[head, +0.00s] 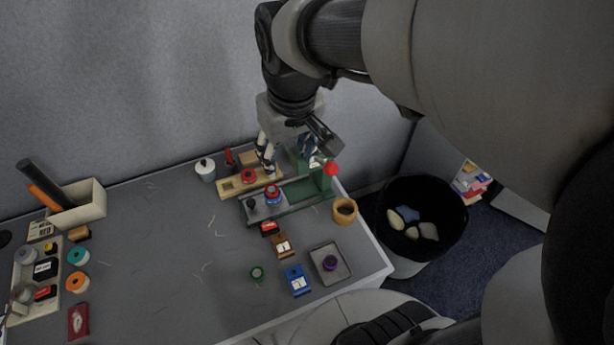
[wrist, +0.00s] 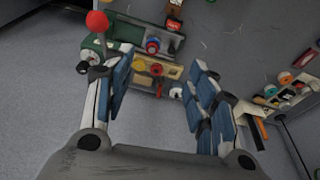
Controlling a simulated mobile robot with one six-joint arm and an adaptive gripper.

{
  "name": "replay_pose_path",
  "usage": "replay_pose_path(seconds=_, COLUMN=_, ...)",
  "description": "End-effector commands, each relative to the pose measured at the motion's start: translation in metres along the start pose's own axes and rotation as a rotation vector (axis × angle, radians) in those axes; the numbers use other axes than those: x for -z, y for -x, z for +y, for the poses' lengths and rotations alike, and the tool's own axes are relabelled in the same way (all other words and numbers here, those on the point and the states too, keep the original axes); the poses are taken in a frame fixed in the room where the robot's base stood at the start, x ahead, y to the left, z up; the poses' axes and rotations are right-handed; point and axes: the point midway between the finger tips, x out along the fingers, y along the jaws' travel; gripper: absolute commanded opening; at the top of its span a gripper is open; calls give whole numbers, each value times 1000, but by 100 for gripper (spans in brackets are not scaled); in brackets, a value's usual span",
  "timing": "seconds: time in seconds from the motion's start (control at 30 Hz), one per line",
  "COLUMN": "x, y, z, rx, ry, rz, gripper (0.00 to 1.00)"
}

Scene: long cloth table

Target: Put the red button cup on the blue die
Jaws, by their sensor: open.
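A red round cup (head: 248,176) sits on the wooden board at the back of the table; a red round piece also shows there in the wrist view (wrist: 157,69). A blue round die (head: 273,200) stands on the slide of the green press, with another red round piece (head: 273,189) on top. This blue-and-red stack also shows in the wrist view (wrist: 152,46). I cannot tell for certain which red piece is the button cup. My gripper (head: 287,155) is open and empty above the back of the board and press; its fingers (wrist: 163,75) are wide apart.
The green press (head: 325,182) with a red-knobbed lever stands close to my gripper. A white jar (head: 205,170) is left of the board. A grey tray (head: 343,270) holds a purple piece. The table's middle left is mostly clear.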

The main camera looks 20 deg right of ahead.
Motion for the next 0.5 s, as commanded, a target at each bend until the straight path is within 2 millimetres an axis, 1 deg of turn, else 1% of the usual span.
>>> replay_pose_path(seconds=0.03, x=-21, y=15, z=-2, rx=-3, ry=-10, rz=31, gripper=52)
replay_pose_path(seconds=0.1, x=-48, y=28, z=-4, rx=-5, ry=-27, rz=64, gripper=52)
replay_pose_path(seconds=0.2, x=-84, y=37, z=-6, rx=-7, ry=-47, rz=105, gripper=52)
replay_pose_path(seconds=0.23, x=-93, y=38, z=-7, rx=-7, ry=-53, rz=116, gripper=52)
replay_pose_path(seconds=0.3, x=-111, y=40, z=-8, rx=-8, ry=-63, rz=137, gripper=52)
replay_pose_path(seconds=0.4, x=-128, y=39, z=-10, rx=-8, ry=-73, rz=156, gripper=52)
replay_pose_path(seconds=0.5, x=-136, y=38, z=-10, rx=-8, ry=-79, rz=165, gripper=52)
